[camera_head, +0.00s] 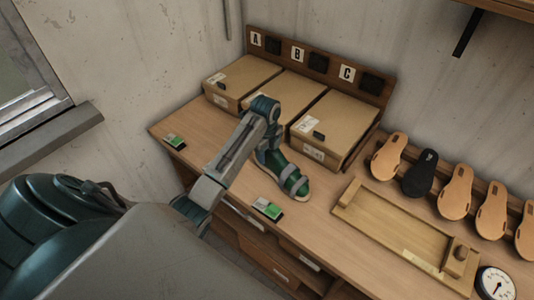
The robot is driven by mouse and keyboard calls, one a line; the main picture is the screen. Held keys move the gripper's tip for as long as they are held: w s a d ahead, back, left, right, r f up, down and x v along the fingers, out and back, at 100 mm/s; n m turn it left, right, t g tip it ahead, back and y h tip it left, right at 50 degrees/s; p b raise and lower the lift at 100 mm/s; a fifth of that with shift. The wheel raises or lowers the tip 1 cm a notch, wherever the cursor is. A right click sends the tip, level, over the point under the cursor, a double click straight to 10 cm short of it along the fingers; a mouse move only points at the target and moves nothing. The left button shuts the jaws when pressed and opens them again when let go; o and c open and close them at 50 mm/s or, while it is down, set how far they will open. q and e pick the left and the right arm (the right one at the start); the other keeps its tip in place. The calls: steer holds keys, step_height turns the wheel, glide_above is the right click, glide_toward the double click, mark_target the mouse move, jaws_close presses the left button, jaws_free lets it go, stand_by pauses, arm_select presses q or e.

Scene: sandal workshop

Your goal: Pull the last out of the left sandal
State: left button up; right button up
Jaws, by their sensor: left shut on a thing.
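A sandal with grey straps (287,185) and a light sole stands on the workbench, in front of the cardboard boxes. A green last (292,179) fills it and shows between the straps. My left arm comes in from the lower left and bends down over the heel end. My left gripper (268,145) is at the top of the last and shut on it; its fingertips are mostly hidden by the arm. The last still sits in the sandal, as far as I can see. My right gripper is not in view.
Three cardboard boxes (335,128) stand at the back below a board marked A, B, C (297,55). A shallow wooden tray (385,221) lies to the right. Several insoles (455,192) lean behind it. A dial gauge (495,284) is at lower right. Small green-and-white cards (267,208) lie near the front edge.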

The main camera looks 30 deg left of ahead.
arm_select(q)
steer(key=shift+a, duration=0.1)
steer(key=shift+w+a+r, duration=0.1)
steer(key=shift+w+a, duration=0.1)
steer(key=shift+a, duration=0.9)
steer(key=shift+a, duration=0.1)
steer(key=shift+w+a+r, duration=0.1)
steer(key=shift+w+a, duration=0.1)
steer(key=shift+a, duration=0.9)
steer(key=shift+w+a, duration=0.2)
steer(key=shift+a, duration=0.95)
steer(key=shift+a, duration=0.1)
steer(key=shift+w+a+r, duration=0.1)
steer(key=shift+w+a, duration=0.05)
steer(key=shift+a, duration=0.95)
steer(key=shift+a, duration=0.1)
